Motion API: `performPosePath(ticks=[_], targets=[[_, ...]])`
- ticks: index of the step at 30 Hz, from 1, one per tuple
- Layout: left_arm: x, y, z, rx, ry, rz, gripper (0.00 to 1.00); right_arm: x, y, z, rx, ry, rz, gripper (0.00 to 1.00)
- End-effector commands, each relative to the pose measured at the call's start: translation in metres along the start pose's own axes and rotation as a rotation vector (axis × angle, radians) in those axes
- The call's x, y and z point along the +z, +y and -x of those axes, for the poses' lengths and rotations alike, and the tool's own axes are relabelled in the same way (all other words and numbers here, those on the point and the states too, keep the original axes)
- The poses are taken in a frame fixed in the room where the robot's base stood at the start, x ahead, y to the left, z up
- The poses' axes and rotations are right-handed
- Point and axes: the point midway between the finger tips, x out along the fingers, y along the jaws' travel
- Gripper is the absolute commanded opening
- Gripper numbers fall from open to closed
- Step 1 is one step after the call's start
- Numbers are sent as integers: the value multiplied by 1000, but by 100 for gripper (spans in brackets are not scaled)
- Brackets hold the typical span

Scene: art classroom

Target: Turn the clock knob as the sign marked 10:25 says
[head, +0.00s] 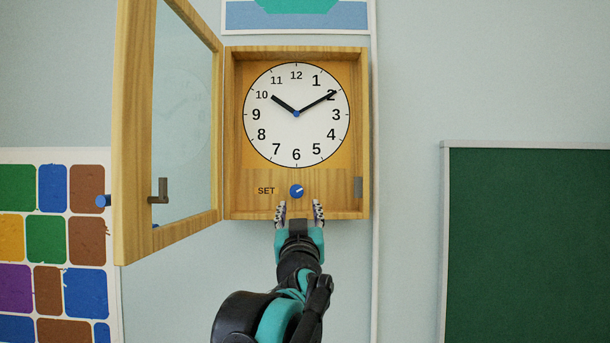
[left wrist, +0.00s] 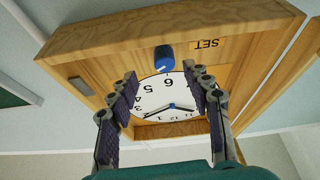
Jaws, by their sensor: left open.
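The wooden wall clock (head: 362,120) hangs with its glass door (head: 132,130) swung open to the left. Its white dial (head: 296,135) shows the short hand near 10 and the long hand at 2. The blue clock knob (head: 297,191) sits below the dial beside the word SET, its pale mark slanting up to the right. My left gripper (head: 300,210) is open just below the knob. In the left wrist view the knob (left wrist: 164,58) shows beyond and between the open fingers (left wrist: 160,74), apart from them. No sign reading 10:25 shows. My right gripper is out of view.
A door latch (head: 159,192) and a blue door knob (head: 103,201) are on the open door's free edge. A green board (head: 530,240) is on the right wall, and a colored-square poster (head: 55,250) is at left.

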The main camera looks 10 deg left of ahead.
Motion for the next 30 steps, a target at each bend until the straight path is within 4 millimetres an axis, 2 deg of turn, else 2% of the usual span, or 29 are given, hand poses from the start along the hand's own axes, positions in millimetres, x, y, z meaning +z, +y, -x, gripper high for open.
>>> performPosePath(ticks=[15,26,30], targets=[[-2,-1,-70,-5,3,-1,50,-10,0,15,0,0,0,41],[0,-1,-77,-4,3,0,50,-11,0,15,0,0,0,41],[0,-1,-76,-4,3,0,15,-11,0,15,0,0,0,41]])
